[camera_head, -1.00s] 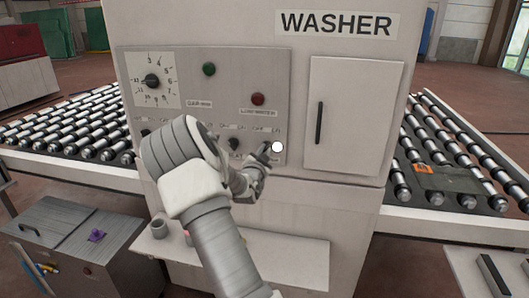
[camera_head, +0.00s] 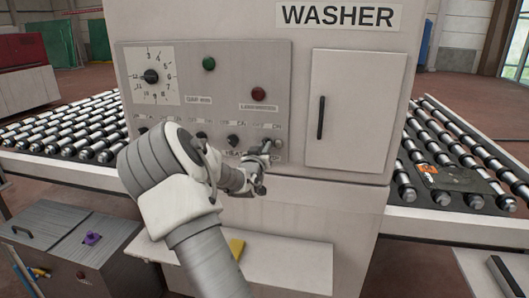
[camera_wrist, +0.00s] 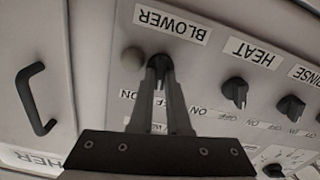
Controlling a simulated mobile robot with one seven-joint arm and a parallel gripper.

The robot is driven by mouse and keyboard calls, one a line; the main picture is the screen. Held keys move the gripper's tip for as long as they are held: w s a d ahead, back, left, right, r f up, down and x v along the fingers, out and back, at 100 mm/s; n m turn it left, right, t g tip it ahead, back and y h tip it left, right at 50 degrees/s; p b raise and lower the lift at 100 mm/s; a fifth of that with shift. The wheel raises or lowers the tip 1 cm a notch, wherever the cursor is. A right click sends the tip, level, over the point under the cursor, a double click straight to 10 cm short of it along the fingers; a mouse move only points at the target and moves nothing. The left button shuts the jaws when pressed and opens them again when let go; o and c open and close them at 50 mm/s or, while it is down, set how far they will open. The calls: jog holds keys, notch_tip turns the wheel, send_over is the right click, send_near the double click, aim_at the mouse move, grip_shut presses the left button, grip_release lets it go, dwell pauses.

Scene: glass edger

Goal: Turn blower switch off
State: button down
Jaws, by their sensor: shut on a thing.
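The washer control panel (camera_head: 230,75) carries a row of small black switches along its lower edge. In the wrist view, which is upside down, the BLOWER label (camera_wrist: 172,25) stands by the switch at my gripper (camera_wrist: 160,66). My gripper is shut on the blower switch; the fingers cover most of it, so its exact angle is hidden. In the head view my gripper (camera_head: 266,150) is at the right end of the switch row. A round lamp (camera_wrist: 133,59) beside the fingertips looks dull grey, not lit.
The heat switch (camera_wrist: 235,91) and rinse switch (camera_wrist: 290,106) sit close beside my gripper. A cabinet door with a black handle (camera_head: 321,118) is to the right. A shelf (camera_head: 300,262) with a yellow item (camera_head: 236,247) juts out below.

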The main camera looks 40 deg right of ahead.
jog(key=n, duration=0.4)
jog(key=shift+a+f+n+b, duration=0.1)
jog(key=shift+n+b, duration=0.2)
jog(key=shift+b, duration=0.1)
dwell(0.4)
jog(key=c, duration=0.9)
grip_release()
jog(key=v, duration=1.7)
jog(key=shift+s+a, duration=0.1)
jog(key=shift+s, duration=0.05)
